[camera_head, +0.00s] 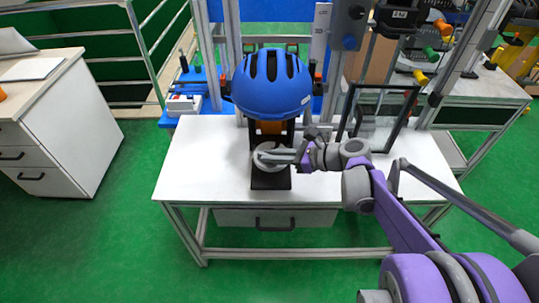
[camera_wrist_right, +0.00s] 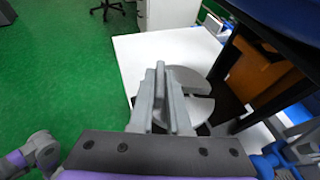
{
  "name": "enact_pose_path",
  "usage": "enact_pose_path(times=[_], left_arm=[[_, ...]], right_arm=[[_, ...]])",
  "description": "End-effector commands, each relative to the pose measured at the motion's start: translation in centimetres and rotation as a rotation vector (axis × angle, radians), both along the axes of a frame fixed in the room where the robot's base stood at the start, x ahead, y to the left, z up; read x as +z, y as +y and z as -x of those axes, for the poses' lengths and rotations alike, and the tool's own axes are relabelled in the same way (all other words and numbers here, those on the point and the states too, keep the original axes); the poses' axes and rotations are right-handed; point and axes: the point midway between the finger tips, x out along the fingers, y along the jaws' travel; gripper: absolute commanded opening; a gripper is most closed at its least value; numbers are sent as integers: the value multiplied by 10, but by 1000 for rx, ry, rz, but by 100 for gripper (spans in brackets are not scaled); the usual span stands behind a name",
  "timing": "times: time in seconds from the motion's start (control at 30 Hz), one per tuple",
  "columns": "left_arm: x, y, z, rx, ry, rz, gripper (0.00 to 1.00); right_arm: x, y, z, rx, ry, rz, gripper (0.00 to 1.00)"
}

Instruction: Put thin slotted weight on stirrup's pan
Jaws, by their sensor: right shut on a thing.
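The thin slotted weight (camera_head: 264,146) is a light grey disc at the front of the helmet stand. In the right wrist view the weight (camera_wrist_right: 198,80) shows beside the fingers, with a gap like a slot facing right. My right gripper (camera_head: 272,157) comes in from the right and is shut on the weight. Its fingers (camera_wrist_right: 162,75) cover part of the disc. A black plate (camera_head: 270,182) lies under and in front of the weight; I cannot tell whether they touch. The stirrup's pan cannot be made out clearly. My left gripper is not in view.
A blue helmet (camera_head: 272,85) sits just above and behind the weight, on a dark frame. The white table (camera_head: 205,165) is bare to the left. A dark-framed clear panel (camera_head: 385,115) stands at the right. A white cabinet (camera_head: 75,120) stands far left.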

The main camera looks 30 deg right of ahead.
Motion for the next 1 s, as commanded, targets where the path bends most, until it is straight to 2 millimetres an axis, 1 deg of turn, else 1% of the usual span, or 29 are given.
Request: enact_pose_path(times=[0.03, 0.1, 0.33, 0.5, 0.6, 0.87, 1.0], left_arm=[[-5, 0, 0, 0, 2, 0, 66], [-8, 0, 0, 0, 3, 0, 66], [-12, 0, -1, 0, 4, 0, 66], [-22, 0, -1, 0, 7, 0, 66], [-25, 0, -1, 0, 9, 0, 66], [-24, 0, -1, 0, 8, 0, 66], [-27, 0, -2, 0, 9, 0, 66]], right_arm=[[-9, 0, -1, 0, -1, -2, 0], [-17, 0, -1, 0, -2, -3, 0], [-30, 0, 0, 0, -2, -2, 0], [-52, 0, -1, 0, -2, -1, 0], [-61, 0, -1, 0, -2, -2, 0], [-60, 0, 0, 0, -2, -2, 0], [-64, 0, 0, 0, -2, -2, 0]])
